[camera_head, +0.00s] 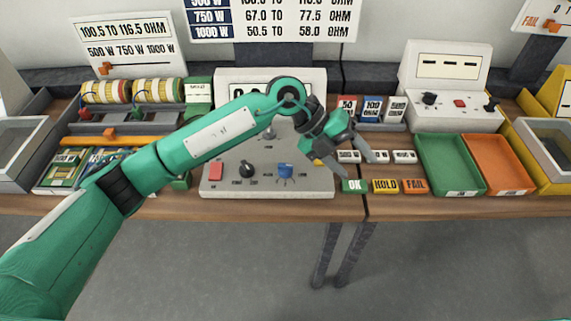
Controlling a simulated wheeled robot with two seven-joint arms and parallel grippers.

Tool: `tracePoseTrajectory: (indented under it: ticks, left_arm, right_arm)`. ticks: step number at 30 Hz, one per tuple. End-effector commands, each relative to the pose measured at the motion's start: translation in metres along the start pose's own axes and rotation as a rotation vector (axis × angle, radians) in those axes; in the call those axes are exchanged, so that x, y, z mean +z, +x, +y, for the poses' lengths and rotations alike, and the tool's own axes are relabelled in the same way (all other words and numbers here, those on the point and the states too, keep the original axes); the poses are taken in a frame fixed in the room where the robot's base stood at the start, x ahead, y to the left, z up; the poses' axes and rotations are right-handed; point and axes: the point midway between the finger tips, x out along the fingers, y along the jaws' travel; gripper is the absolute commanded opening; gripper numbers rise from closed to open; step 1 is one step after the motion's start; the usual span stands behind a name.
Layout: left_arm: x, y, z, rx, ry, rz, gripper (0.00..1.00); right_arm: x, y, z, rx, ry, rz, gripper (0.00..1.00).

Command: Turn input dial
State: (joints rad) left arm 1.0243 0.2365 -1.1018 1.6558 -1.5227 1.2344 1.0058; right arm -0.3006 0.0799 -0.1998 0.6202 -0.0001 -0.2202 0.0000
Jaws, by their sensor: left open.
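A light grey console (318,187) stands at the bench's front, middle. Its sloped face carries a red button (216,171), a black dial (247,168) and a blue dial (285,171). The small labels by the dials are too small to read, so I cannot tell which is the input dial. My left gripper (357,166) is open and empty, pointing down and right. It appears over the console's right edge, to the right of the blue dial and apart from it. My left arm hides the console's upper left and part of its display. My right gripper is not in view.
Green OK (354,186), yellow HOLD (385,186) and red FAIL (414,186) blocks lie right of the console. A green tray (449,190) and an orange tray (503,190) lie further right. A second console (450,117) stands behind them. Coils (155,91) sit at the left.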

Motion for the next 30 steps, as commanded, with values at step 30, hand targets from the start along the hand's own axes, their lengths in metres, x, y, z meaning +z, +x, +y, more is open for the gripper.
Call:
tracePoseTrajectory:
  ticks: [30]
  left_arm:
    - [0.073,-0.068,0.161,0.843,-0.183,-0.235,0.59]
  right_arm:
    - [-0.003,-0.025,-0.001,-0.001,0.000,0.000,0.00]
